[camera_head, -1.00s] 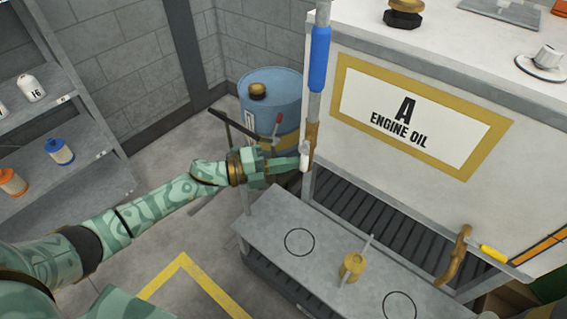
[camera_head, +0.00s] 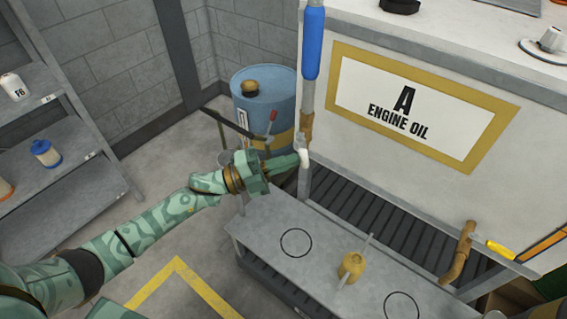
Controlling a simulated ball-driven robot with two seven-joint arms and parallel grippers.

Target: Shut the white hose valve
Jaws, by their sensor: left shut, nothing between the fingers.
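The hose with a blue grip (camera_head: 313,43) hangs in front of the tank's left corner. Below the blue part are a grey pipe and a brown fitting (camera_head: 306,126). A small white piece, seemingly the white valve's handle (camera_head: 304,158), shows at the fitting's lower end and points down. My left gripper (camera_head: 298,160) is shut and empty, its fingertips at the left side of the white piece. I cannot tell whether they touch it. My right gripper is not in view.
The white tank has an "A ENGINE OIL" sign (camera_head: 409,107). A blue drum (camera_head: 263,90) stands behind my gripper. Shelves (camera_head: 60,165) stand at the left, with open floor between.

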